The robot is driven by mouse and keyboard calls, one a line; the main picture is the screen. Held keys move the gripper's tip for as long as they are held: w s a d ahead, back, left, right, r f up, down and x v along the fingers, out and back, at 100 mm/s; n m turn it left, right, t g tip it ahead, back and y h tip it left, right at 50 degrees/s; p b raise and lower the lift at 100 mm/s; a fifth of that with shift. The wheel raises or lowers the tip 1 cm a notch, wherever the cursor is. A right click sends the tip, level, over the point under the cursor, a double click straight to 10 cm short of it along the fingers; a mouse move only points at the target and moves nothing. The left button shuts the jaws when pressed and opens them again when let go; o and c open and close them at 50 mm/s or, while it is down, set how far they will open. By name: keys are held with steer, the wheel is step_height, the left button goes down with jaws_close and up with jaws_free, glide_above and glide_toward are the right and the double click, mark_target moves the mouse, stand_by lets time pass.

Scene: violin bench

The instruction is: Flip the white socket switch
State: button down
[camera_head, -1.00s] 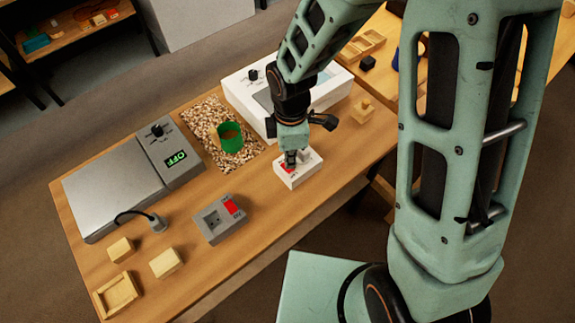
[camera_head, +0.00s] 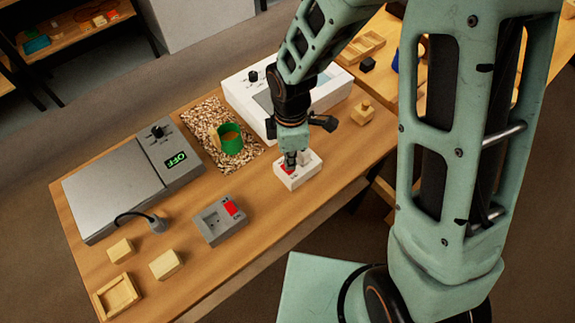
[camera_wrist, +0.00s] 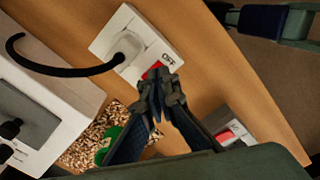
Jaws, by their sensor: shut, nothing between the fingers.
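The white socket (camera_head: 298,172) sits near the bench's front edge, with a plug in it and a red switch (camera_head: 287,169) on it. In the wrist view the white socket (camera_wrist: 113,35) shows a white plug (camera_wrist: 128,50) with a black cord, a label reading "OFF", and the red switch (camera_wrist: 152,70). My gripper (camera_head: 290,166) is shut and empty, with its tips at the red switch. In the wrist view my gripper (camera_wrist: 160,80) covers part of the switch. I cannot tell whether the tips touch it.
A grey socket (camera_head: 220,219) with a red switch lies to the left. A grey hotplate-like device (camera_head: 115,188) reads "OFF". A white device (camera_head: 245,92) stands behind my gripper. Wooden blocks (camera_head: 166,264) lie front left.

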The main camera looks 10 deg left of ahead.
steer(key=shift+f+b, duration=0.9)
steer(key=shift+f, duration=0.2)
stand_by(0.6)
steer(key=shift+r, duration=0.1)
step_height(320, 180, up, 7)
steer(key=p, duration=0.6)
stand_by(0.6)
